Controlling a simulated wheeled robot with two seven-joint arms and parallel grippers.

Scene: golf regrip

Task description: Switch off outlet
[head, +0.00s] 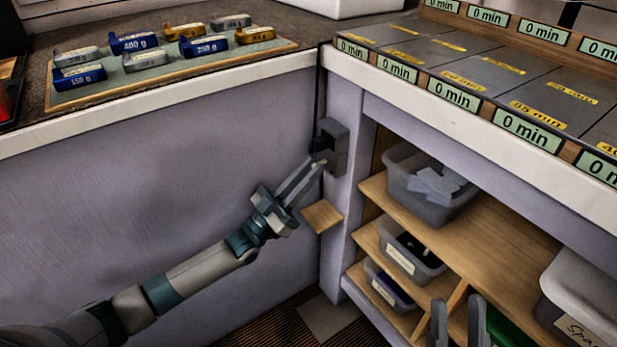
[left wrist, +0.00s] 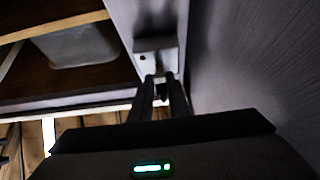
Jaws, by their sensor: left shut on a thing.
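The outlet (head: 338,140) is a grey box on the narrow end panel below the counter. It also shows in the left wrist view (left wrist: 157,52), just beyond the fingertips. A black piece (head: 320,148) sits at its front; I cannot tell whether it is a plug or a switch. My left gripper (head: 317,166) reaches up to the outlet, its fingers shut on this black piece. The fingertips (left wrist: 161,82) hide most of what they hold. My right gripper (head: 458,322) shows at the bottom, its two fingers apart and empty.
A small wooden ledge (head: 322,216) juts out below the outlet. To the right, shelves hold grey bins (head: 415,205). Above are a counter with a board (head: 190,72) of labelled weights and a bench with several "0 min" displays (head: 455,93). The panel on the left is bare.

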